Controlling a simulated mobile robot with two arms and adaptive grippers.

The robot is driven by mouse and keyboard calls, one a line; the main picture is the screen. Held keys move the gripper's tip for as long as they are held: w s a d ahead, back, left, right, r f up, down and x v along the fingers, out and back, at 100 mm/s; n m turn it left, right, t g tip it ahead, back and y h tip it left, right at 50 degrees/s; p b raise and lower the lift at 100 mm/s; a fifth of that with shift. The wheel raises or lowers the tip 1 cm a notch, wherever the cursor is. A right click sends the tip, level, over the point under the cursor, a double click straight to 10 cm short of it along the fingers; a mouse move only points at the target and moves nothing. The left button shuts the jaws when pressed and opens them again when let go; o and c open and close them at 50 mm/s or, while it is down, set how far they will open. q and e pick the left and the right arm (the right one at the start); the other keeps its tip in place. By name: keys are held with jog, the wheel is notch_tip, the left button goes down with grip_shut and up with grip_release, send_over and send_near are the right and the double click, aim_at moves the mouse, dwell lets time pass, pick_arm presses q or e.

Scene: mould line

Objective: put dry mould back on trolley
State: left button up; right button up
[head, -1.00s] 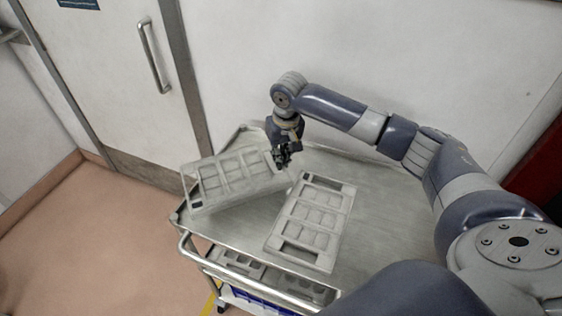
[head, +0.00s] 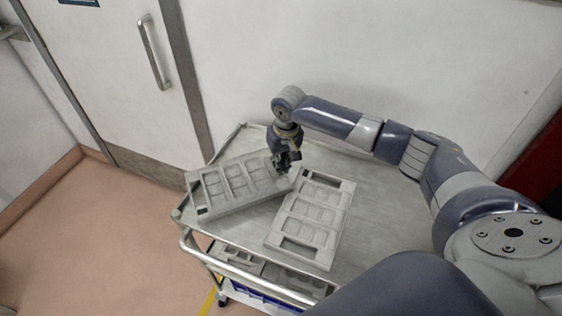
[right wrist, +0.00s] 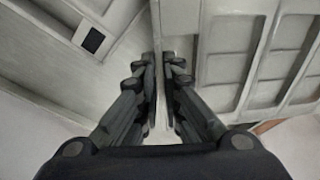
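A grey mould (head: 238,190) with several square pockets is at the left side of the trolley's top (head: 372,195), turned at an angle. It fills the right of the right wrist view (right wrist: 232,52). My right gripper (head: 284,166) is shut on its right end; the fingers (right wrist: 165,70) have its edge between them. I cannot tell whether the mould rests on the top or hangs just above it. A second grey mould (head: 312,217) lies flat on the trolley just right of it, and its dark slot (right wrist: 93,40) shows in the right wrist view. My left gripper is not in view.
The trolley has a raised metal rail (head: 215,256) at the front left. Its lower shelf holds more grey moulds (head: 240,255) and a blue crate (head: 262,301). A white wall and a door (head: 120,75) stand behind. The top right of the trolley is clear.

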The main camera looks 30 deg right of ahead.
jog(key=shift+o, duration=1.3)
jog(key=shift+r, duration=0.1)
jog(key=shift+r, duration=0.25)
notch_tip(320, 180, up, 12)
jog(key=s+b, duration=0.1)
jog(key=b, duration=0.1)
jog(key=shift+s+r, duration=0.25)
jog(key=shift+d, duration=0.1)
